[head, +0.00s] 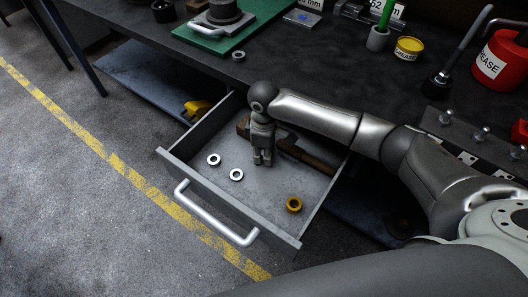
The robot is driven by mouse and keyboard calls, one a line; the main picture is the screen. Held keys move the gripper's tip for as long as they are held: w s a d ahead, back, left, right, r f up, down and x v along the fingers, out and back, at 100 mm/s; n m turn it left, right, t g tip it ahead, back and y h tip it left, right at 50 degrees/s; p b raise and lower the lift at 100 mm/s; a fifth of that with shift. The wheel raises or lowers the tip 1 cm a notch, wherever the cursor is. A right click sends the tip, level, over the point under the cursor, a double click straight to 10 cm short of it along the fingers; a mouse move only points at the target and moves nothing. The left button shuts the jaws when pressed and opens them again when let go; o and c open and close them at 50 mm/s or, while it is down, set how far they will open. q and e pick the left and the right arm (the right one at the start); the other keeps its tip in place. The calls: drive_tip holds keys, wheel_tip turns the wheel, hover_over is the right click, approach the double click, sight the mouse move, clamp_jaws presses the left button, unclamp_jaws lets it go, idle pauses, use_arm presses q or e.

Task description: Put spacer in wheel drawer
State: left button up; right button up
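The drawer (205,211) under the workbench is pulled open. Inside lie two silver rings, one (214,160) at the left and one (236,175) nearer the middle, and a brass-coloured ring (294,205) near the front right. Another small metal ring (238,56) lies on the bench top near its front edge. I cannot tell which ring is the spacer. My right gripper (262,163) points down over the drawer, right of the silver rings. Its fingers look close together; whether they are shut or hold something is too small to tell. My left gripper is out of view.
A brown bar (310,159) lies in the rear of the drawer, partly behind my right gripper. The drawer's silver handle (215,220) sticks out in front. A green mat (215,39), a yellow grease tin (408,48) and a red grease tub (498,62) are on the bench.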

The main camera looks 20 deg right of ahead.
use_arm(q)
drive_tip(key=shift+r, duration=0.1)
use_arm(e)
wheel_tip(320, 180, up, 12)
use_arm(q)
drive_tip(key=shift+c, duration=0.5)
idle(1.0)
